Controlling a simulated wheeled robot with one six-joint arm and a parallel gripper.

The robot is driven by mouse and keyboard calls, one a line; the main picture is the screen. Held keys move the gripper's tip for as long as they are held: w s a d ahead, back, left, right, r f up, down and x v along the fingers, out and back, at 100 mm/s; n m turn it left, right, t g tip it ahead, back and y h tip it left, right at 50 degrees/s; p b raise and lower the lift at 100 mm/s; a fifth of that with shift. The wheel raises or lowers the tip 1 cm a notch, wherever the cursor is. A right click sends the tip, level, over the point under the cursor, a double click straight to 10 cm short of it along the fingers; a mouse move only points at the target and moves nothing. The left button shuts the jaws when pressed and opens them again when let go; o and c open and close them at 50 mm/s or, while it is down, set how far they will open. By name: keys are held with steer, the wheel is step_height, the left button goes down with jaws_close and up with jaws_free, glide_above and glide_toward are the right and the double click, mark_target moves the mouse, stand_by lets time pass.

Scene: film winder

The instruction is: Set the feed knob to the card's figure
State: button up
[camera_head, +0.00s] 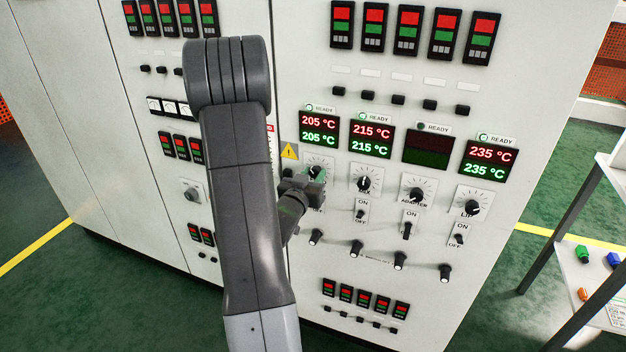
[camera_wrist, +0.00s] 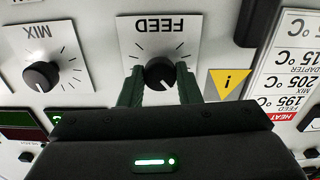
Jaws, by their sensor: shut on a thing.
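The black feed knob (camera_wrist: 160,72) sits on a white dial plate marked FEED (camera_wrist: 158,30), upside down in the wrist view. My gripper (camera_wrist: 160,84) is shut on the knob, with one dark green finger on each side. In the head view my gripper (camera_head: 302,190) is at the leftmost dial of the row, partly covering it. The display above that dial (camera_head: 319,131) reads 205 °C in red and 205 °C in green.
The mix knob (camera_wrist: 40,76) is beside the feed dial. A yellow warning sign (camera_wrist: 229,82) lies between feed dial and card. Toggle switches (camera_head: 361,216) and lower knobs (camera_head: 316,237) sit below the dials. A shelf (camera_head: 590,285) with small coloured things stands at right.

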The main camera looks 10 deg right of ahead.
steer(key=shift+n+b, duration=0.55)
steer(key=shift+n, duration=1.05)
steer(key=o, duration=1)
steer(key=shift+c, duration=0.2)
steer(key=b+v, duration=0.2)
steer(key=v, duration=1.1)
steer(key=shift+s+a, duration=0.3)
steer(key=shift+w+d, duration=0.1)
